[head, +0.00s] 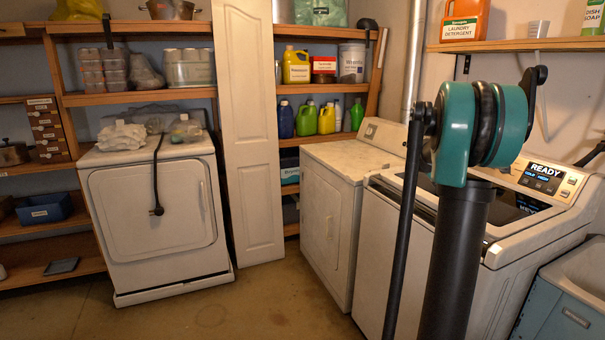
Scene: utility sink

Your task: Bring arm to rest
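My arm (485,125) rises in the right part of the head view. A teal and black joint sits on top of a thick dark tube, and a thin black link runs down on its left. My gripper is not in view, so its opening and anything in it cannot be seen. The arm stands in front of the washing machine (386,285) and hides part of its top and front.
The washer's lit panel (545,176) reads READY. A blue utility sink (570,305) is at the lower right. Floor (270,310) at front left is clear.

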